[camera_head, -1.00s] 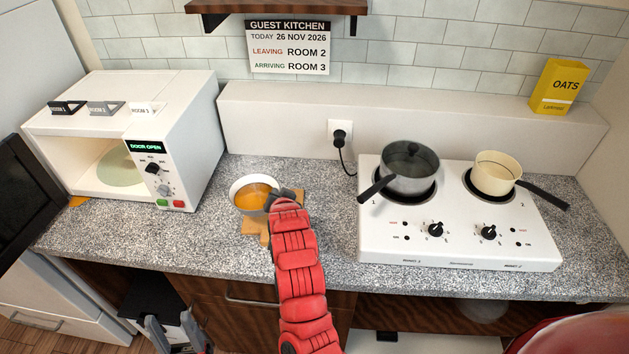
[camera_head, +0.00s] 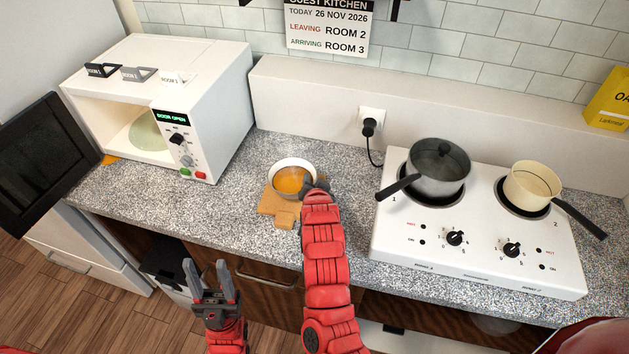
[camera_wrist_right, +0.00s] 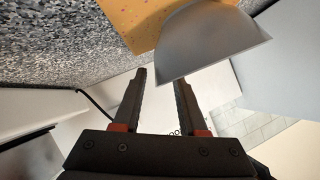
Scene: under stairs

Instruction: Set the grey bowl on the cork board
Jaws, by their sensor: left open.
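The grey bowl (camera_head: 281,171), pale in the head view and holding orange liquid, appears to sit on the cork board (camera_head: 272,205). My right gripper (camera_head: 314,187) is at the bowl's right rim. In the right wrist view, its fingers (camera_wrist_right: 161,78) stand apart, with the grey bowl wall (camera_wrist_right: 205,45) at their tips and the speckled cork board (camera_wrist_right: 145,18) beyond. I cannot tell whether either finger touches the bowl. My left gripper (camera_head: 208,275) is open and empty, in front of the counter.
A microwave (camera_head: 215,110) with its door (camera_head: 40,165) open stands left. A white hob (camera_head: 480,240) with a lidded grey pot (camera_head: 438,170) and cream pan (camera_head: 532,185) stands right. A socket with a plug (camera_head: 369,126) is behind. Bare counter (camera_head: 205,205) lies left of the board.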

